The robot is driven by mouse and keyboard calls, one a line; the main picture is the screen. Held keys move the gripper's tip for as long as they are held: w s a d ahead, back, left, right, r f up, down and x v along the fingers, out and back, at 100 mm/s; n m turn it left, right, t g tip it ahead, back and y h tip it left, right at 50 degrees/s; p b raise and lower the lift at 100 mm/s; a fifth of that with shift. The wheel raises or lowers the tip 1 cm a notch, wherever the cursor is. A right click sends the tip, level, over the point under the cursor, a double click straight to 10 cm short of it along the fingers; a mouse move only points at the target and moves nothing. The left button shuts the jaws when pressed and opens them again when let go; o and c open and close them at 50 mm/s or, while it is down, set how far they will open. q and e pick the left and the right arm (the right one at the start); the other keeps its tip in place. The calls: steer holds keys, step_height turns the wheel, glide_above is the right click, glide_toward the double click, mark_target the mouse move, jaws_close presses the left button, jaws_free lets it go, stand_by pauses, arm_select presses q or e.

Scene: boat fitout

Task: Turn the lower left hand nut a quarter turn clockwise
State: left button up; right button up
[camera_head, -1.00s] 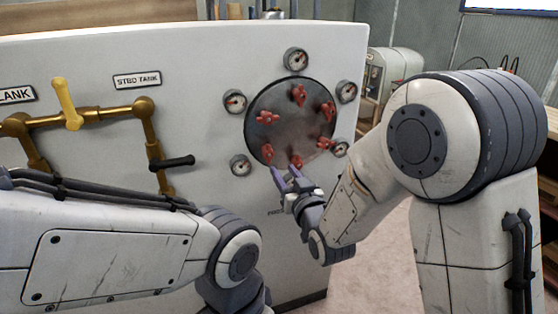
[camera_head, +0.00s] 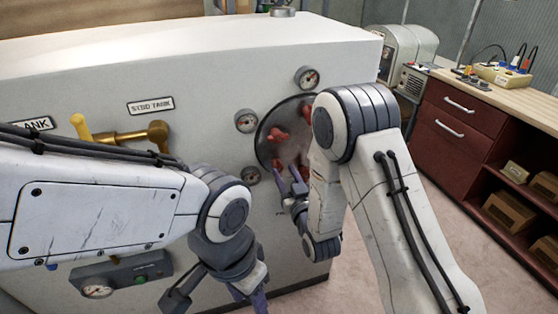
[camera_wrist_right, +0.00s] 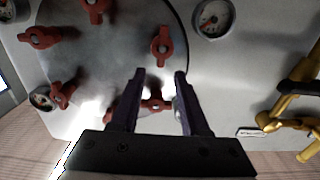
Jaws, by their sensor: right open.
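A round dark metal plate (camera_head: 266,150) with red wing nuts is set in the white panel. The lower left nut (camera_head: 277,164) is at the plate's lower left, partly hidden by my right gripper in the head view. In the wrist view, which looks upside down, it seems to be the nut at upper right (camera_wrist_right: 162,45). My right gripper (camera_wrist_right: 159,72) is open and empty, with its purple fingertips just short of that nut in the picture; I cannot tell whether they touch. My left gripper (camera_head: 258,301) is low at the bottom edge, its jaws cut off.
Several gauges (camera_head: 246,121) ring the plate. Brass pipes with a yellow handle (camera_head: 79,124) are at left, partly behind my left arm. A small box with a green button (camera_head: 139,280) is low on the panel. A red cabinet (camera_head: 455,140) stands at right, with clear floor before it.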

mark_target(279, 163)
steer(key=p+x, duration=0.1)
steer(key=x, duration=0.4)
steer(key=shift+s, duration=0.1)
jaws_close()
